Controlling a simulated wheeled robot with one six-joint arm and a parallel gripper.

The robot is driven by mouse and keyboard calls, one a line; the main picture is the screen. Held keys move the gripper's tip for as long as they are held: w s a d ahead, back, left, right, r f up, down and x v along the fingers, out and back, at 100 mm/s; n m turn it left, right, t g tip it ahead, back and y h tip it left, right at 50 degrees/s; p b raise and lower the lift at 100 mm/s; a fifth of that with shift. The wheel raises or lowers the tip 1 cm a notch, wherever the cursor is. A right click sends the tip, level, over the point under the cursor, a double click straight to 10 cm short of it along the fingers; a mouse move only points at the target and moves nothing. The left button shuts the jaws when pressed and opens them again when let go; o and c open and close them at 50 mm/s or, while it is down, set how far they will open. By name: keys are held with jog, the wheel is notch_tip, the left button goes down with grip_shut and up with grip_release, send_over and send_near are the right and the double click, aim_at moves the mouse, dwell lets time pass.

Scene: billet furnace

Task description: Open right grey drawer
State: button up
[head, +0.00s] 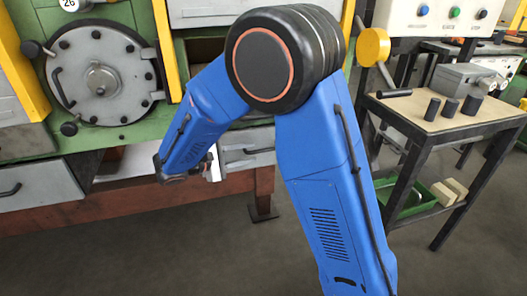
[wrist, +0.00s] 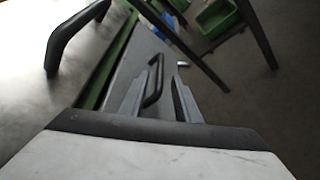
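The right grey drawer (head: 248,138) is low on the green furnace front, partly hidden behind my blue arm. It looks closed. In the wrist view its grey front (wrist: 128,62) carries a black bar handle (wrist: 153,80). My gripper (wrist: 166,72) is open, with one finger on each side of this handle. I cannot tell whether a finger touches it. In the head view my gripper (head: 213,166) is small, just left of the drawer front, and its fingers are largely hidden.
Another grey drawer (head: 38,187) with a black handle is at the left. A round furnace door (head: 100,78) is above it. A workbench (head: 440,112) with dark cylinders stands at the right, a green bin (head: 412,199) below. The floor in front is clear.

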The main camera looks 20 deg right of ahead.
aim_at(259, 152)
jog(key=x, duration=0.7)
grip_shut()
